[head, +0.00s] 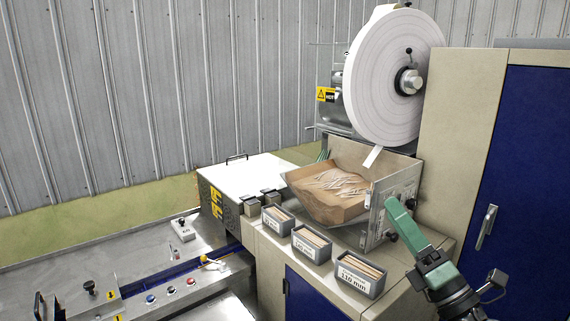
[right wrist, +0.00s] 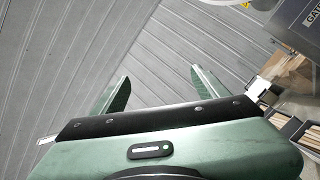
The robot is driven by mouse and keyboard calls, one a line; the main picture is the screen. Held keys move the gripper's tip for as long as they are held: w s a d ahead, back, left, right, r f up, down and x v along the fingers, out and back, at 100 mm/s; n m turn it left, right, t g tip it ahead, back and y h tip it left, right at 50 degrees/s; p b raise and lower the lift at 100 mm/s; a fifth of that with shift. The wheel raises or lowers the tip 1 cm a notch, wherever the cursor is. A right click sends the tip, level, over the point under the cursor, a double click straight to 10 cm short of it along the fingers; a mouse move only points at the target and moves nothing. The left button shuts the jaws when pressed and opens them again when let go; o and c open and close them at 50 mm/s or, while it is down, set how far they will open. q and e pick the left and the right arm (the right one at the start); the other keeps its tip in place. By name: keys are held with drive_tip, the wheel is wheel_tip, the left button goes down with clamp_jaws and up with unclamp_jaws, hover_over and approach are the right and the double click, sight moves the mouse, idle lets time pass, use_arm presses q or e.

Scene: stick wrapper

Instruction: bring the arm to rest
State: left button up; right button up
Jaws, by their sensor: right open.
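My right gripper (head: 396,222) is green and comes in from the lower right in the head view, in front of the machine's right side. In the right wrist view its two fingers (right wrist: 158,92) stand wide apart with nothing between them, and grey corrugated wall shows behind. A brown paper-lined bin of sticks (head: 340,190) lies to the left of the gripper in the head view. My left gripper does not show in either view.
Grey boxes of sticks (head: 360,275) line the counter's front edge, left of my right arm. A big white paper roll (head: 385,80) stands above the bin. A blue cabinet door (head: 530,170) is at the right. A metal worktable (head: 60,270) with buttons lies at the left.

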drive_tip(key=s+d+f+m+g+h, duration=0.3)
drive_tip(key=d+f+m+h, duration=0.3)
drive_tip(key=f+m+h, duration=0.55)
drive_tip(key=s+d+f+m+g+h, duration=0.2)
drive_tip(key=s+d+f+m+h, duration=0.3)
drive_tip(key=f+m, duration=0.7)
drive_tip(key=s+a+f+m+g+y, duration=0.25)
drive_tip(key=s+a+f+g, duration=0.3)
drive_tip(key=s+f, duration=0.45)
drive_tip(key=s+a+f+m+g+y, duration=0.2)
drive_tip(key=s+a+f+m+g, duration=0.4)
drive_tip(key=s, duration=0.6)
wheel_tip(320, 180, down, 34)
drive_tip(key=s+r+n+g+b, duration=0.1)
drive_tip(key=n+g+b, duration=0.15)
drive_tip(key=b, duration=0.45)
drive_tip(key=s+d+f+b, duration=0.1)
drive_tip(key=s+f+b, duration=0.2)
drive_tip(key=s+f, duration=0.5)
drive_tip(key=s+d+f+g+b, duration=0.1)
drive_tip(key=s+d+f+b, duration=0.1)
drive_tip(key=s+f, duration=0.7)
wheel_tip(320, 180, down, 7)
drive_tip(key=shift+s+d+r+b, duration=0.1)
drive_tip(key=shift+s+d+b, duration=0.15)
drive_tip(key=shift+b, duration=0.3)
